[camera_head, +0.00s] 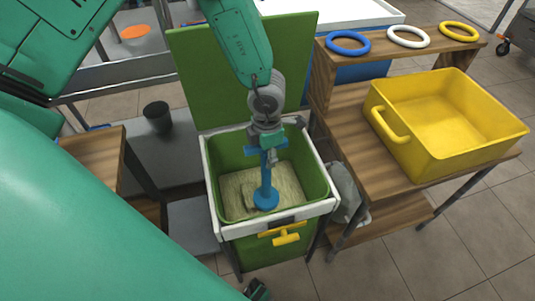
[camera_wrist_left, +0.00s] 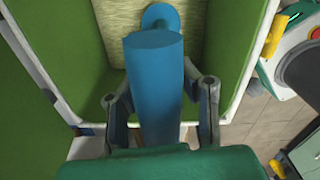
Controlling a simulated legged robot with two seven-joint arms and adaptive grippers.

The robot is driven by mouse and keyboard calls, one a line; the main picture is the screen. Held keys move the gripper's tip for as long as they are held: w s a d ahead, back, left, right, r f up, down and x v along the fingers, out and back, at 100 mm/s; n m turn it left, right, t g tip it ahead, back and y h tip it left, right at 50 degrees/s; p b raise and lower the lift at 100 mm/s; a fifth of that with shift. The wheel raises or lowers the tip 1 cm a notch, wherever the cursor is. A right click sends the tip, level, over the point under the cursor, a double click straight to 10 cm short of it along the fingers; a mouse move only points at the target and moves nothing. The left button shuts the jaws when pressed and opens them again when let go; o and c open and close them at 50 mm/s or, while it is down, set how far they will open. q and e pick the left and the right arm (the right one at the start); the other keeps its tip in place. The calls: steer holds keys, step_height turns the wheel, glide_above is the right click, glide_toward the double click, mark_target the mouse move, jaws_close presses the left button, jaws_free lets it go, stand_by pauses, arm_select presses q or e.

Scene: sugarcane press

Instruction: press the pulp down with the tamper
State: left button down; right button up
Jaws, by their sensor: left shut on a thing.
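The blue tamper (camera_head: 266,195) stands roughly upright inside the green bin (camera_head: 228,207), its round foot on or just over the pale pulp (camera_head: 289,184). My left gripper (camera_head: 265,147) is above the bin and shut on the tamper's upper part. In the left wrist view the tamper (camera_wrist_left: 154,75) runs between the two fingers of the gripper (camera_wrist_left: 162,105), with its disc end near the pulp (camera_wrist_left: 208,22). Whether the foot touches the pulp is hard to tell. My right gripper is not clearly visible.
The bin's green lid (camera_head: 200,70) stands open behind it. A yellow tub (camera_head: 450,140) sits on a wooden bench at right, below a shelf with blue (camera_head: 348,36), white and yellow rings. A dark cup (camera_head: 157,116) stands at left.

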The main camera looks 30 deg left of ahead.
arm_select(q)
step_height(320, 180, up, 22)
steer(key=p, duration=2.1)
steer(key=shift+p, duration=0.4)
steer(key=s+d+f+m+b, duration=0.1)
steer(key=m+b, duration=0.5)
steer(key=m, duration=0.9)
steer(key=s+d+f+m+b, duration=0.2)
steer(key=s+m+b, duration=0.2)
steer(key=m, duration=1)
steer(key=b, duration=0.3)
steer(key=shift+d+m, duration=0.4)
